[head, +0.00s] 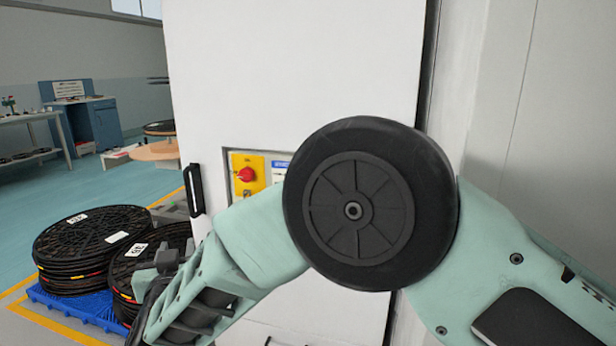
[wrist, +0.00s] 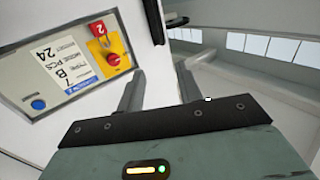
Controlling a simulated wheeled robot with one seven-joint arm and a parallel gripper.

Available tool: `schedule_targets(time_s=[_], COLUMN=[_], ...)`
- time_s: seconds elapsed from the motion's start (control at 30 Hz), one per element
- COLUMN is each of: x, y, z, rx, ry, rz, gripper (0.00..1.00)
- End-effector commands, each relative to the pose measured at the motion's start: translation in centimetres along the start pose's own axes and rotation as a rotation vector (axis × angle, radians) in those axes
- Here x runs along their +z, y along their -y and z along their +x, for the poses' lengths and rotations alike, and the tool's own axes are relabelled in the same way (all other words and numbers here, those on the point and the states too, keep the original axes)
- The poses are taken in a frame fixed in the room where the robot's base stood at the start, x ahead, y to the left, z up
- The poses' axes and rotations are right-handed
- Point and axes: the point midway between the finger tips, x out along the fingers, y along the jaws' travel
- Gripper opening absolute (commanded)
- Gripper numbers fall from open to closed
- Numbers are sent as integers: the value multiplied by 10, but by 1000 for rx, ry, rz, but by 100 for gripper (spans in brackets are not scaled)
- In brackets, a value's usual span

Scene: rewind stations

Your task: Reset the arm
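My gripper (wrist: 160,88) shows in the wrist view with its two grey fingers apart and nothing between them. In the head view my green arm is folded across the front of a white cabinet (head: 290,60), and my gripper is at the lower left, mostly hidden behind my arm links. The wrist view shows the cabinet's control panel (wrist: 38,102) to the left of the fingers, with a red knob on a yellow plate (wrist: 113,59), a blue button (wrist: 38,104) and a label reading 24. The knob (head: 246,174) also shows in the head view, just left of my elbow.
Stacks of black reels (head: 80,238) lie on a blue pallet (head: 75,305) at the lower left, near my gripper. A black handle (head: 194,190) is on the cabinet's left edge. A round table (head: 155,151) and a blue cabinet (head: 100,125) stand farther back. Open floor lies between.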

Motion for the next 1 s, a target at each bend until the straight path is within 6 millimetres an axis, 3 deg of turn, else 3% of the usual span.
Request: schedule_targets(time_s=[0.43,0.67,0.77,0.87,1.0], x=[-20,-32,-37,-40,-32], y=[-6,-18,-29,-51,-100], z=[-4,-25,-45,-79,-151], rx=[-153,-291,-362,-441,-512], ry=[132,283,382,525,783], rz=[38,54,53,37,-17], gripper=[35,35,35,35,35])
